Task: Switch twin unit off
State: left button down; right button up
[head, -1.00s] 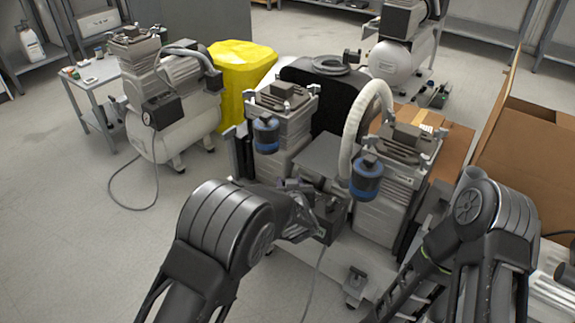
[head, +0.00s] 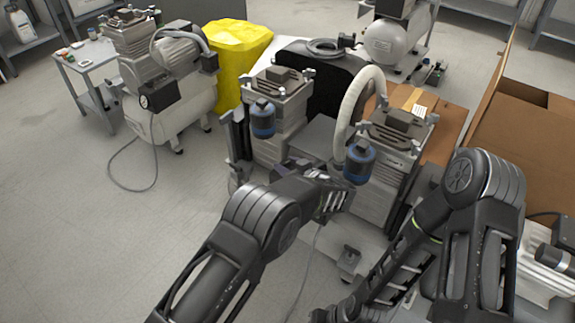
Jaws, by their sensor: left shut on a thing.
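The twin unit (head: 378,205), a compressor with two grey finned pump heads and blue-capped filters, stands in the middle of the head view. My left gripper (head: 330,192) is at the front of it, between the two pump heads, at the dark switch box. It is shut on the switch there. The gripper and wrist hide most of the box, so the switch position cannot be seen. My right gripper (head: 338,314) is low at the bottom edge, in front of the unit and apart from it. Its fingers are not clear.
A single compressor (head: 185,105) with a trailing cable stands left, by a small side table (head: 75,72). A yellow covered bin (head: 238,60) is behind. An open cardboard box (head: 520,120) bounds the right. The floor at left is clear.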

pick_arm(q)
jog(key=c, duration=0.9)
grip_release()
notch_tip(320, 180, up, 10)
jog(key=shift+p, duration=1.25)
